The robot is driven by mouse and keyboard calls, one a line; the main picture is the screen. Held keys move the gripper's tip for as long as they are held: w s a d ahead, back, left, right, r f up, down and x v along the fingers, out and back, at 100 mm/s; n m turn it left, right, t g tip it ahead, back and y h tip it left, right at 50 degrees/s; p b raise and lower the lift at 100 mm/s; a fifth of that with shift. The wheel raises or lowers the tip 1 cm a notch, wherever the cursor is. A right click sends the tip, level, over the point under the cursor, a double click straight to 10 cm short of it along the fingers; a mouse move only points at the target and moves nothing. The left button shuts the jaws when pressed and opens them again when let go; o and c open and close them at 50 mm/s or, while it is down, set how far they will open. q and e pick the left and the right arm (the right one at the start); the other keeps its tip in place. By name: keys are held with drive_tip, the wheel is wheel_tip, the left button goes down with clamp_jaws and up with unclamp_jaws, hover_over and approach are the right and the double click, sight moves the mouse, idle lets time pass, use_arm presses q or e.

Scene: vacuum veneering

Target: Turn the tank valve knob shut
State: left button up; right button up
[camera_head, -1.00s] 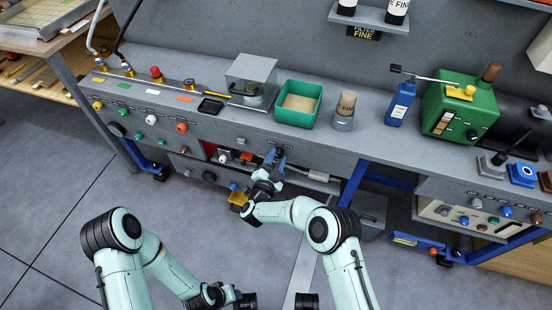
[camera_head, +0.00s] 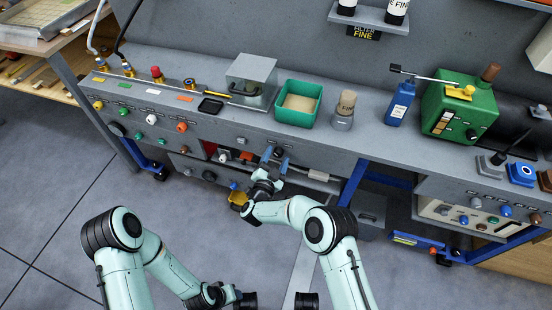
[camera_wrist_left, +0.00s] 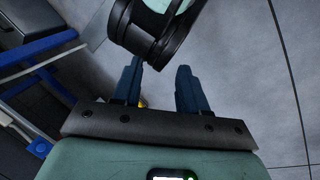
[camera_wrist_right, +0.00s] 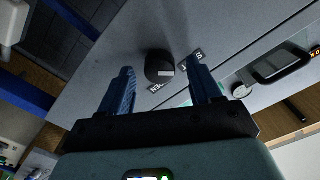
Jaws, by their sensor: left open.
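A round black knob (camera_wrist_right: 159,66) with a pale mark on its face sits on the grey bench front in the right wrist view, small labels beside it. I take it for the tank valve knob. In the head view a dark knob (camera_head: 279,150) shows at the front panel between my right fingers. My right gripper (camera_wrist_right: 162,74) is open, its blue fingers spread on either side of the knob; contact cannot be told. My left gripper (camera_wrist_left: 158,78) is open and empty in the left wrist view, above the floor, with a black and pale arm link close beyond its fingers.
On the bench above are a green bin (camera_head: 300,120), a grey metal box (camera_head: 251,78), a blue bottle (camera_head: 400,103) and a green machine (camera_head: 460,108). Several coloured knobs line the front panel at left. The floor (camera_head: 60,190) at the left is clear.

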drive_tip(key=shift+s, duration=0.1)
use_arm(q)
drive_tip(key=shift+g+h, duration=0.3)
drive_tip(key=shift+g, duration=0.3)
drive_tip(key=s+r, duration=0.1)
drive_tip(key=s+d+p, duration=0.1)
drive_tip(key=s+r+p, duration=0.1)
drive_tip(key=shift+s+d+r, duration=0.15)
drive_tip(key=shift+d+r, duration=0.15)
drive_tip(key=shift+r, duration=0.05)
use_arm(e)
drive_tip(key=v, duration=1.3)
